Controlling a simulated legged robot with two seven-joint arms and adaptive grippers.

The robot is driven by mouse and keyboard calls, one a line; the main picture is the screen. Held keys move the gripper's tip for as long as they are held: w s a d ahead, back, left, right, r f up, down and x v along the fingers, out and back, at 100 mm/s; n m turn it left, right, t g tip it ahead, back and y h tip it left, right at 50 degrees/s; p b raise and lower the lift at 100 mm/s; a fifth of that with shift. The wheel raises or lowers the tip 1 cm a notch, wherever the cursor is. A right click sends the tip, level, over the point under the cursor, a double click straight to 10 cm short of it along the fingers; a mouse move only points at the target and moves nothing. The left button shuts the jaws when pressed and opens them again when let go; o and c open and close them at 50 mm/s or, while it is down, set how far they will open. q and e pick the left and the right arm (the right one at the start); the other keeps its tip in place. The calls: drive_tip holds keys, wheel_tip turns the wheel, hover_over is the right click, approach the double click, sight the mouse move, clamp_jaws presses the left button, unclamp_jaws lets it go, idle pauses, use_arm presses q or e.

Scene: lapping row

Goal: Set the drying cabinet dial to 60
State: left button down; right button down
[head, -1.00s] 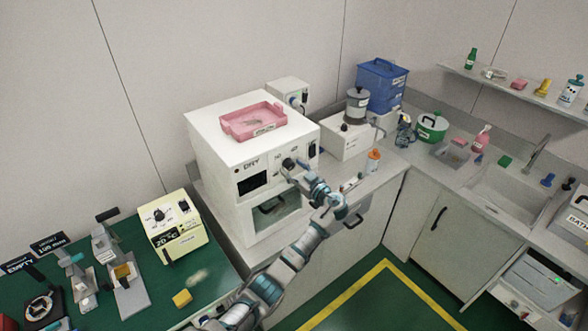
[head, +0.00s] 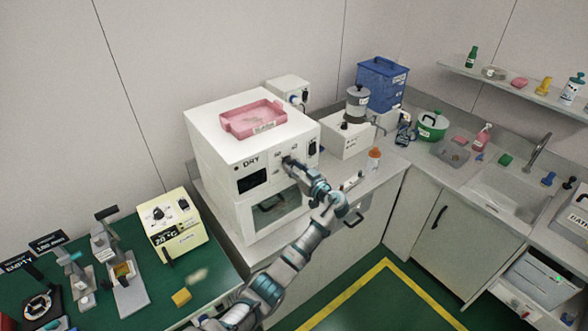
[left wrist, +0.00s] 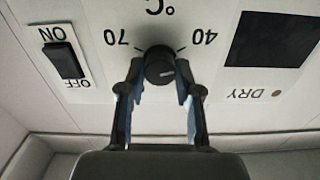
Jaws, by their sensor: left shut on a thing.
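The drying cabinet (head: 222,160) is a white box marked DRY, with a dark display. Its black round dial (left wrist: 160,66) sits between the printed numbers 70 and 40, which appear upside down in the left wrist view. A pale pointer line on the dial points to the right of that picture, roughly toward the 40 side. My left gripper (left wrist: 160,84) is shut on the dial, one finger on each side. In the head view the left gripper (head: 290,164) covers the dial. My right gripper is in neither view.
An ON/OFF switch (left wrist: 64,60) is beside the dial. A pink tray (head: 253,118) lies on top of the cabinet. A glass-fronted door (head: 272,208) is below the panel. An orange-capped bottle (head: 374,159) stands on the counter to the right.

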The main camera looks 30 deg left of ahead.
use_arm(q)
drive_tip(key=m, duration=0.2)
drive_tip(key=shift+r+m, duration=0.1)
drive_tip(key=shift+m, duration=0.3)
drive_tip(key=m, duration=0.3)
drive_tip(key=shift+r+m, duration=0.1)
drive_tip(key=shift+m, duration=0.2)
drive_tip(key=m+p, duration=0.1)
drive_tip(key=m, duration=0.1)
drive_tip(key=shift+d+m, duration=0.1)
drive_tip(key=shift+m, duration=0.3)
drive_tip(key=m+p, duration=0.2)
drive_tip(key=m, duration=0.1)
drive_tip(key=shift+r+m, duration=0.1)
drive_tip(key=shift+m, duration=0.2)
drive_tip(key=m+p, duration=0.3)
drive_tip(key=m, duration=0.1)
drive_tip(key=shift+m, duration=0.3)
drive_tip(key=m+p, duration=0.4)
drive_tip(key=m, duration=0.2)
drive_tip(key=m+p, duration=0.1)
drive_tip(key=m, duration=0.1)
drive_tip(key=shift+f, duration=0.25)
drive_tip(key=shift+f+m, duration=0.25)
drive_tip(key=shift+m, duration=1.55)
drive_tip(key=shift+f, duration=0.1)
